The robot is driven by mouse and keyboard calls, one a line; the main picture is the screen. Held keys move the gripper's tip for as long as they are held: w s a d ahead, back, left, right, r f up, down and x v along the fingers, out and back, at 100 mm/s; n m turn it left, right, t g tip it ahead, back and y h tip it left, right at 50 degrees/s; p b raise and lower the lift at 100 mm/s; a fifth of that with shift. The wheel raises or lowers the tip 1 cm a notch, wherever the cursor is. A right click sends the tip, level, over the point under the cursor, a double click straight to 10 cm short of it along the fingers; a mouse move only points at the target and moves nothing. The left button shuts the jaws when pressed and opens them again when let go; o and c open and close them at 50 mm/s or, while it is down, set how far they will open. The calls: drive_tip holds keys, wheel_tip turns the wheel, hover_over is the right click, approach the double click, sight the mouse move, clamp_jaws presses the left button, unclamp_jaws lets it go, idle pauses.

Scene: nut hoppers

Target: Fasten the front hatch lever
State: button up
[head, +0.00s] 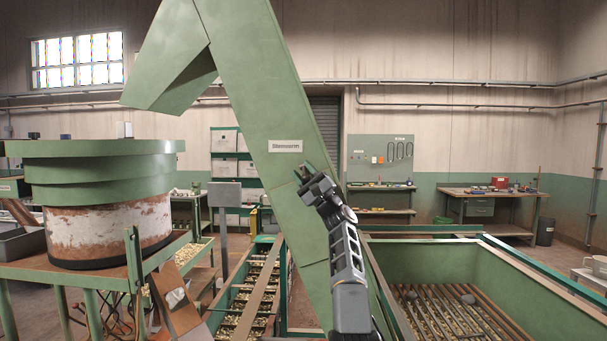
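My gripper (303,173) is raised on my arm in front of a tall green sloping chute (255,90). Its dark fingers point up and left, just below and right of a small white label on the chute. They look small and overlap the chute, so I cannot tell whether they are open or shut, or whether they touch it. I see nothing clearly held. No hatch lever can be made out for sure. A thin seam crosses the chute left of my gripper. My arm hides part of the chute's lower right side.
A green hopper (520,268) with brown bars and nuts is at the right. A long nut trough (232,290) runs left of the chute's foot. A round green-rimmed drum (105,225) stands on a green platform at the left. Workbenches (490,195) line the back wall.

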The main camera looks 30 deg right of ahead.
drive_tip(key=shift+s+d+f+b, duration=0.2)
drive_tip(key=shift+f+b, duration=0.25)
drive_tip(key=shift+b, duration=0.15)
drive_tip(key=o, duration=0.4)
drive_tip(key=s+b, duration=0.1)
drive_tip(key=s, duration=0.1)
drive_tip(key=s+d+b, duration=0.1)
drive_tip(key=b, duration=0.1)
drive_tip(key=s+d+b, duration=0.1)
drive_tip(key=s+b, duration=0.1)
drive_tip(key=shift+s+d+f, duration=0.15)
drive_tip(key=shift+s+f, duration=0.05)
drive_tip(key=shift+s, duration=0.1)
drive_tip(key=shift+h, duration=0.3)
drive_tip(key=s+d, duration=0.1)
drive_tip(key=s+d+b, duration=0.1)
drive_tip(key=s, duration=0.1)
drive_tip(key=s+d, duration=0.1)
drive_tip(key=s, duration=0.1)
drive_tip(key=shift+s+d+r, duration=0.25)
drive_tip(key=shift+d, duration=0.05)
drive_tip(key=c, duration=0.4)
drive_tip(key=shift+a, duration=0.2)
